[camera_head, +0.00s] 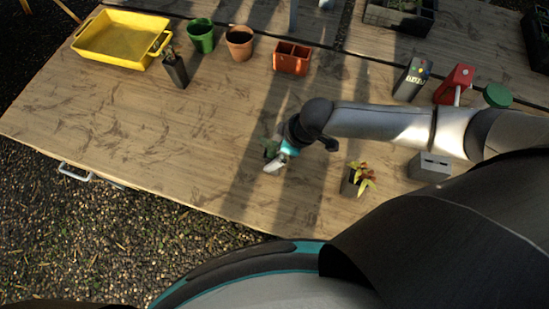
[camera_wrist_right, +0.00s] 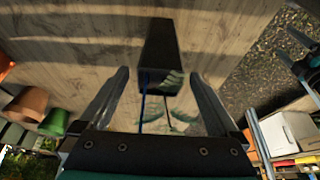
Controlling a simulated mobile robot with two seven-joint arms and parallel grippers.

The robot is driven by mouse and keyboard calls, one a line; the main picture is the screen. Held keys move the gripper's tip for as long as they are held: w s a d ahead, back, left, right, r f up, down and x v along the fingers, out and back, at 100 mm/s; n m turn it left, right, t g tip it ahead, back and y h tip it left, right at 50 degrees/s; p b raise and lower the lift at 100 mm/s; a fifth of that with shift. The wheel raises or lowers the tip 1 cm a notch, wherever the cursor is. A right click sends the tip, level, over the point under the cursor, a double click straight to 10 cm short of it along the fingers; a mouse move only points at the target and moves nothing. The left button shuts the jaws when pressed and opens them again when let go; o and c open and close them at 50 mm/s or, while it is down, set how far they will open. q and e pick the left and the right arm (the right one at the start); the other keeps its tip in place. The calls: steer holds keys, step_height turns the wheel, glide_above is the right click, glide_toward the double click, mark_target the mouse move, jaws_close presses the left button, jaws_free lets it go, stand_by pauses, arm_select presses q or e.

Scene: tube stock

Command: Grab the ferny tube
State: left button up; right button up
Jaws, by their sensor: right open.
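The ferny tube is a dark, square-sided tube with long green fern leaves. In the right wrist view the tube (camera_wrist_right: 161,55) shows upright from above, with its leaves reaching down between the fingers. My right gripper (camera_wrist_right: 158,85) is open, with one finger on each side of the leaves. I see no finger touching the tube. In the head view my right gripper (camera_head: 274,160) is over the middle of the table, beside some green leaves (camera_head: 269,147). My wrist hides most of the tube there.
A plant with yellow-red leaves (camera_head: 363,177) and a grey block (camera_head: 430,166) stand to the right. A dark potted plant (camera_head: 175,70), a yellow tray (camera_head: 121,38), a green pot (camera_head: 202,37), a terracotta pot (camera_head: 239,43) and an orange-red box (camera_head: 292,58) stand further back. The table's left-middle is clear.

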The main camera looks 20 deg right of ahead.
steer(key=shift+a+f, duration=0.1)
steer(key=shift+f, duration=0.25)
jaws_close()
stand_by(0.6)
